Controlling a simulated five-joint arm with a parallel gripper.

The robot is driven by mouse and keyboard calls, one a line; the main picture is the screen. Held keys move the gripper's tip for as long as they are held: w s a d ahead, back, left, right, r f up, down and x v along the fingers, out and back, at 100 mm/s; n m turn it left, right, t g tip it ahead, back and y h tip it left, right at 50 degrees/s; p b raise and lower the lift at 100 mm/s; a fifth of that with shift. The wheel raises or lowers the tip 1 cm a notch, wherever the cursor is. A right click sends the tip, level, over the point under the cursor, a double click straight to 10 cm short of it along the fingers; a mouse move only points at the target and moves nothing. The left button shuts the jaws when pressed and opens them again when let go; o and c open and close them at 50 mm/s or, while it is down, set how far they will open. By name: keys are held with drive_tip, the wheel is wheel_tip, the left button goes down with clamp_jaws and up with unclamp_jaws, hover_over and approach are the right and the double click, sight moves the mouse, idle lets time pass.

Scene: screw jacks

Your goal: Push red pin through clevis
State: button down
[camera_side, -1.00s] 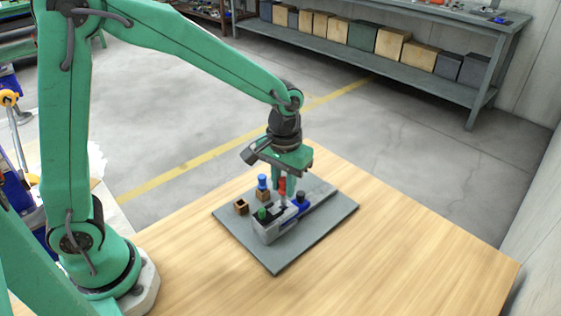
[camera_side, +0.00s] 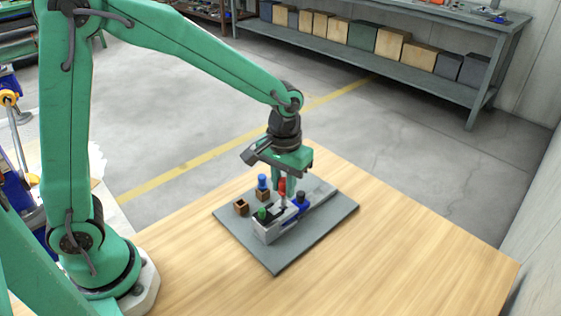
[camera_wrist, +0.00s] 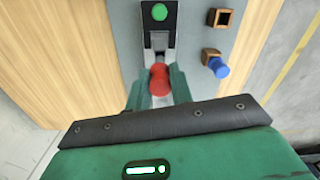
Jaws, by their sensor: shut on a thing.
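The red pin (camera_side: 282,186) is upright between the fingers of my gripper (camera_side: 285,190). Its round red head also shows in the wrist view (camera_wrist: 159,77), with a green finger on each side. My gripper is shut on it. The pin is over the grey metal clevis block (camera_side: 266,232) on the plate; the fingers and head hide the hole and how deep the pin sits. The block also shows in the wrist view (camera_wrist: 149,42).
A green-headed pin (camera_side: 262,214) stands at the block's near end. A blue-headed pin (camera_side: 262,181) is in a brown holder, beside an empty brown holder (camera_side: 241,207). A black-topped piece (camera_side: 301,197) stands right of the block. The grey plate (camera_side: 335,219) lies on a wooden table (camera_side: 400,240).

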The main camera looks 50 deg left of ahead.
drive_tip(key=shift+f, duration=2.3)
drive_tip(key=c, duration=1.1)
unclamp_jaws()
drive_tip(key=shift+c, duration=0.2)
drive_tip(key=shift+r, duration=3.9)
